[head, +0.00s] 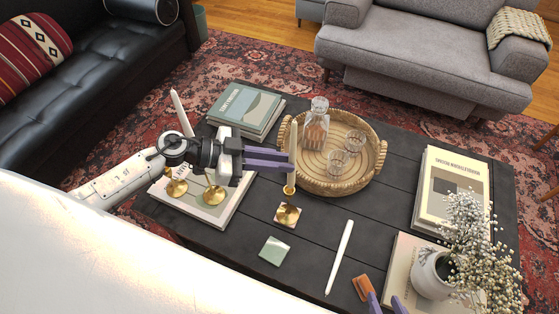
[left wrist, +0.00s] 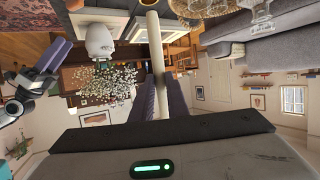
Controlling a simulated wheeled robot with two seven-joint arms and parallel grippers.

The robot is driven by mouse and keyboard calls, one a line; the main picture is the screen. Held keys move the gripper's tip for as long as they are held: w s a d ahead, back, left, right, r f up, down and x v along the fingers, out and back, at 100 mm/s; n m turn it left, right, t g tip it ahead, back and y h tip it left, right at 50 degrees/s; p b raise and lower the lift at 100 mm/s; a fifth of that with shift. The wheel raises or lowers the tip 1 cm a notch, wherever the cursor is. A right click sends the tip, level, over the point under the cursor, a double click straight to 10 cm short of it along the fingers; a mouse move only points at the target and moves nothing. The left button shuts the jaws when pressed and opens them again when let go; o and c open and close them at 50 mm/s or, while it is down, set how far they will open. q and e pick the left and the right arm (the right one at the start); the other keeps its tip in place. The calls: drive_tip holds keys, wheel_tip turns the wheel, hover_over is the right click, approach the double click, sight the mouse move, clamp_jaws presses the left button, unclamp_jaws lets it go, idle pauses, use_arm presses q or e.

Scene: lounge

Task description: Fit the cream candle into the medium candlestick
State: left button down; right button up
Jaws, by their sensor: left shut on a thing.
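My left gripper (head: 290,161) is shut on the cream candle (head: 294,138) and holds it upright. The candle also shows between the fingers in the left wrist view (left wrist: 154,45). Its lower end is at the brass cup of a candlestick (head: 287,214) on a small square coaster. I cannot tell whether it is seated in the cup. Two more brass candlesticks, one at the left (head: 175,188) and one beside it (head: 214,195), stand on a book, partly hidden by my arm. My right gripper (head: 385,301) is at the bottom edge, its fingers apart and nothing seen between them.
A white candle (head: 339,257) lies on the dark table. Another white candle (head: 181,112) stands behind my left arm. A round woven tray (head: 342,188) holds a decanter and glasses. A green coaster (head: 275,251), a small brown object (head: 362,287), books and a flower vase (head: 430,275) are around.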

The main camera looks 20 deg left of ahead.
use_arm(q)
drive_tip(key=shift+a+f, duration=0.15)
drive_tip(key=shift+f, duration=0.45)
idle(0.6)
drive_tip(key=shift+f+p, duration=0.1)
drive_tip(key=shift+p, duration=0.4)
drive_tip(key=shift+f+b, duration=0.85)
drive_tip(key=shift+f, duration=0.55)
drive_tip(key=c, duration=1.6)
unclamp_jaws()
drive_tip(key=shift+c, duration=0.2)
